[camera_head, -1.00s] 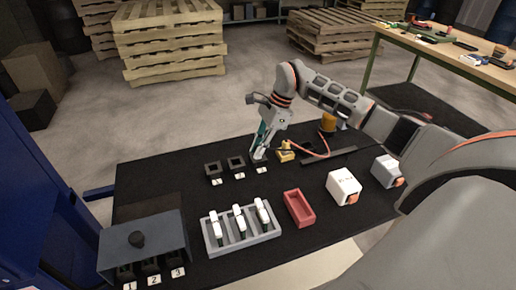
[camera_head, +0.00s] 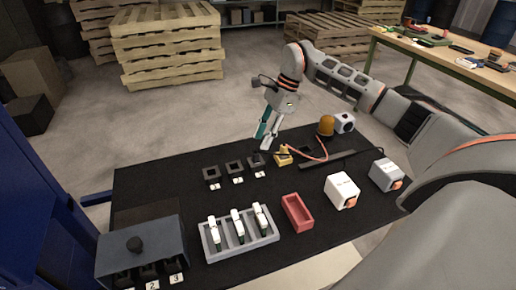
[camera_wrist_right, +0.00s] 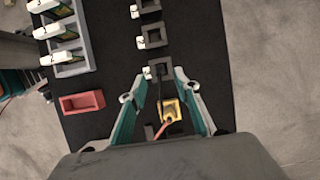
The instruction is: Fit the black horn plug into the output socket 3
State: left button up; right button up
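Three dark square sockets stand in a row on the black mat. The third socket (camera_head: 256,160), nearest my right gripper, looks filled by a small black plug (camera_wrist_right: 160,70). A thin black cable runs back from that plug in the right wrist view. How deep the plug sits cannot be told. The other two sockets, the first (camera_head: 211,175) and the second (camera_head: 234,167), look empty. My right gripper (camera_head: 267,142) is open and empty above the third socket. Its fingers stand apart on either side in the wrist view (camera_wrist_right: 161,92). My left gripper is not in view.
A grey rack (camera_head: 214,247) holding several white-topped parts, a red tray (camera_head: 297,212) and a grey box (camera_head: 144,246) stand nearer me.

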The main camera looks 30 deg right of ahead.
jog(key=v, duration=0.5)
jog(key=shift+d+r, duration=0.1)
jog(key=shift+r, duration=0.1)
jog(key=shift+s, duration=0.1)
